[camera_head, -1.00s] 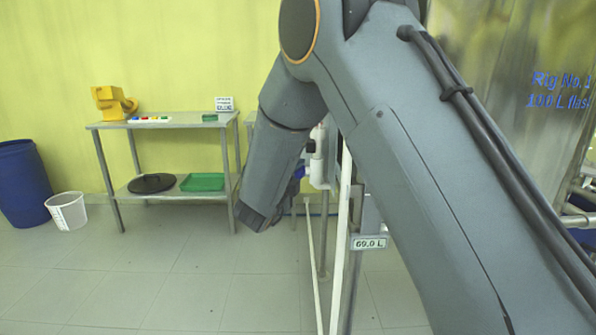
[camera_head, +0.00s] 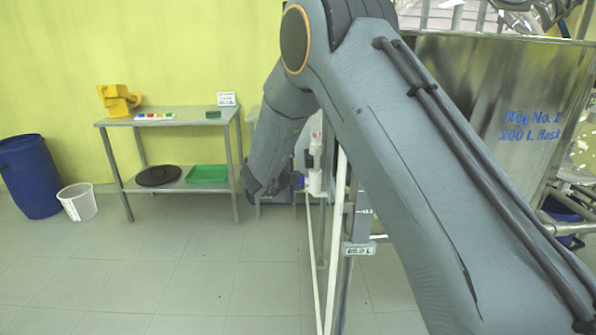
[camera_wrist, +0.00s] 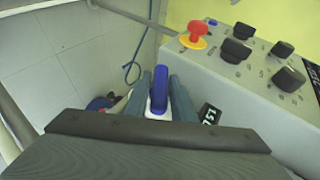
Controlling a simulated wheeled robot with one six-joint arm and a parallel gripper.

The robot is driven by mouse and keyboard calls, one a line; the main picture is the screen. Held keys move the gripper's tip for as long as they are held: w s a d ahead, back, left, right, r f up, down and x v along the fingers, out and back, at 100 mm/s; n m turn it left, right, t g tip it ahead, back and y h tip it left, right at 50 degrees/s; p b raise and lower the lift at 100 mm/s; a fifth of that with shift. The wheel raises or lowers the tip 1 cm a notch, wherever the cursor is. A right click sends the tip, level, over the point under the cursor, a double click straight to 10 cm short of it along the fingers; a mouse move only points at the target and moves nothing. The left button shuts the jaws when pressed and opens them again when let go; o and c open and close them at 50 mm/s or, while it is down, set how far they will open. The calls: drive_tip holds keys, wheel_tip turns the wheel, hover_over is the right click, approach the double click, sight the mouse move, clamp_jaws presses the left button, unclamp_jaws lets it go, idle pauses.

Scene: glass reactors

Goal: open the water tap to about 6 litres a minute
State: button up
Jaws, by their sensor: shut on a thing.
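The blue tap handle (camera_wrist: 160,88) stands upright between the two grey fingers of my gripper (camera_wrist: 161,98) in the wrist view. The fingers are shut on it, and a white body shows at its base. In the head view my gripper (camera_head: 280,184) is beside a white vertical fitting (camera_head: 315,168), with a bit of blue at its side; my arm hides part of this area. A small dark display (camera_wrist: 209,114) sits right of the fingers, its digits tilted and hard to read.
A grey panel right of the gripper carries a red emergency button (camera_wrist: 197,32) and several black knobs (camera_wrist: 235,50). A steel table (camera_head: 175,119) stands against the yellow wall. A steel rig panel (camera_head: 480,95) is at the right.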

drive_tip(key=shift+r+n+g+y+p, duration=0.15)
drive_tip(key=shift+g+p, duration=0.65)
drive_tip(key=shift+p, duration=1.15)
drive_tip(key=shift+r+n+g+y+p, duration=0.2)
drive_tip(key=shift+g+p, duration=0.6)
drive_tip(key=shift+p, duration=1.15)
clamp_jaws()
drive_tip(key=g+p, duration=0.2)
drive_tip(key=shift+f+n+p, duration=0.3)
drive_tip(key=shift+n, duration=0.05)
drive_tip(key=shift+g, duration=0.3)
drive_tip(key=o, duration=0.9)
unclamp_jaws()
drive_tip(key=b+v, duration=0.1)
drive_tip(key=v, duration=0.6)
drive_tip(key=shift+s+a+r, duration=0.15)
drive_tip(key=shift+s+r, duration=0.05)
drive_tip(key=shift+r, duration=0.05)
